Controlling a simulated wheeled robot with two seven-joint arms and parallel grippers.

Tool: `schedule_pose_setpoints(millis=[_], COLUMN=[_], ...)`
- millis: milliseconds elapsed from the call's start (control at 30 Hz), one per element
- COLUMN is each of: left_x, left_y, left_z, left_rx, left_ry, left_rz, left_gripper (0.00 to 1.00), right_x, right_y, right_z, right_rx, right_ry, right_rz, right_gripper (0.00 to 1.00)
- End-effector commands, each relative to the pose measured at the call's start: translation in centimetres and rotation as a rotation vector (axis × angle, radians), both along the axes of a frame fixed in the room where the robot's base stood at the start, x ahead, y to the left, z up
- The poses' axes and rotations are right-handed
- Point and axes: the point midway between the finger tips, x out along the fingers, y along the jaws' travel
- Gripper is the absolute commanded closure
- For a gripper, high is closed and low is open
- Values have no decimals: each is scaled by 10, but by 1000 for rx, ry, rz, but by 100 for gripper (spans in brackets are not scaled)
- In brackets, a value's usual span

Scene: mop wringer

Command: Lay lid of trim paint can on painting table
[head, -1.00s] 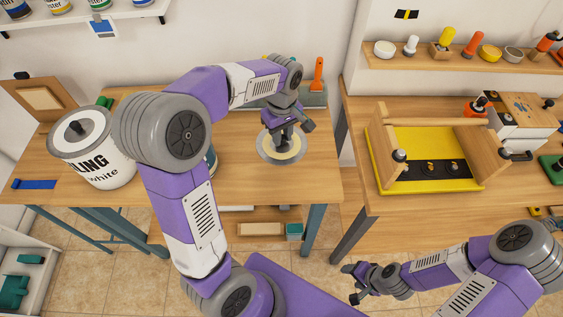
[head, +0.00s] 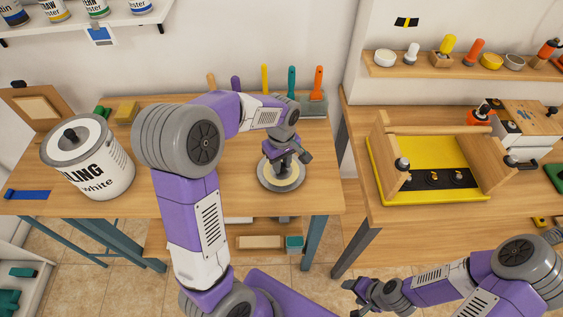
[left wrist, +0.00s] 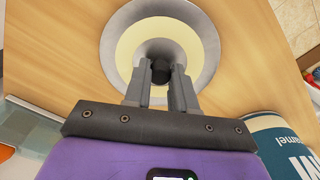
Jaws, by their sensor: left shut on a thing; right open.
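The lid (head: 265,183) is a round disc with a grey rim, a cream ring and a dark knob (left wrist: 160,70). My left gripper (head: 284,162) is shut on this knob from above; in the left wrist view the knob sits between the fingertips. The lid looks level, over or on the right part of the painting table (head: 225,193); contact with the wood is unclear. The trim paint can (left wrist: 277,140), with a blue and white label, shows partly in the left wrist view and is hidden behind my arm in the head view. My right gripper (head: 358,292) is open and empty.
A large white paint can (head: 90,160) stands on the table's left. Upright coloured-handled tools (head: 291,85) stand at the back. Bare wood surrounds the lid. A second bench (head: 375,208) with a yellow tray (head: 430,152) is on the right, across a gap.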

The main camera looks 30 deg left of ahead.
Motion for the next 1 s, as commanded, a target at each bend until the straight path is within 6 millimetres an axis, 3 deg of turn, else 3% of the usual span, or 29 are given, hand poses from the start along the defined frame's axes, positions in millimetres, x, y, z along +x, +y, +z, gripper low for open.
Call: schedule_pose_setpoints(millis=[33,200,567,1000], left_x=[0,0,0,1], left_y=[0,0,0,0], left_z=[-2,-1,7,95], left_rx=[0,0,0,0], left_ry=[1,1,-1,-4], left_rz=[0,0,-1,-1], left_gripper=[72,49,49,49], right_x=[0,0,0,0], right_y=[0,0,0,0], right_z=[-1,-1,3,29], right_rx=[0,0,0,0], right_ry=[0,0,0,0], right_rz=[0,0,0,0], right_gripper=[40,40,40,40])
